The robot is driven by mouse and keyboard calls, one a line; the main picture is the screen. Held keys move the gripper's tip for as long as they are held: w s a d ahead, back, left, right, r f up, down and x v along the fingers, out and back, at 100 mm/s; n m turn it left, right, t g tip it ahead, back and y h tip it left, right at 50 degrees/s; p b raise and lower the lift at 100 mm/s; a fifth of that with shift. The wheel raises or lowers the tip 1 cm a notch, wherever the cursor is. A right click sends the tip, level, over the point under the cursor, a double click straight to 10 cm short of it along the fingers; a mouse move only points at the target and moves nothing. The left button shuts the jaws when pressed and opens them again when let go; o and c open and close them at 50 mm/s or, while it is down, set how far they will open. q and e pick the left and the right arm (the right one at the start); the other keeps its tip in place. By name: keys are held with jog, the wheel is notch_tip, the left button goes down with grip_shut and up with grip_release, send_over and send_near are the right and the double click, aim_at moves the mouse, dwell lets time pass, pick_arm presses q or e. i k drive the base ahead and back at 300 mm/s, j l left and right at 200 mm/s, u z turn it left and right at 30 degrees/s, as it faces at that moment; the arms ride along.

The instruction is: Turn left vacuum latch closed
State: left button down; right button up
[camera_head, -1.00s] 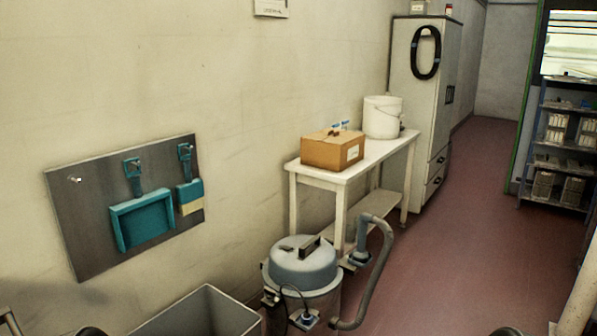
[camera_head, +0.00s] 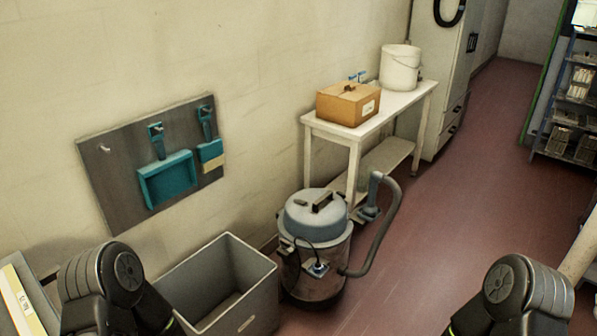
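The vacuum (camera_head: 316,245) stands on the floor in the middle of the head view, by the near leg of a white table. It has a grey domed lid (camera_head: 315,214) with a dark handle and a grey hose (camera_head: 384,228) curving on its right. The lid sits on the drum. A small dark fitting (camera_head: 284,246) shows at the rim's left side; I cannot tell whether this latch is open or closed. Dark arm joints of mine show at the lower left and lower right, well apart from the vacuum. Neither gripper is in view.
A grey open bin (camera_head: 262,300) stands just left of the vacuum. The white table (camera_head: 400,101) behind it carries a cardboard box (camera_head: 348,104) and a white bucket (camera_head: 400,68). A wall board (camera_head: 115,185) holds blue cleaning tools. The red floor (camera_head: 440,230) to the right is clear.

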aim_at(285, 245)
jog(key=i+z, duration=0.3)
jog(key=i, duration=0.45)
jog(key=i+z, duration=0.35)
jog(key=i, duration=0.4)
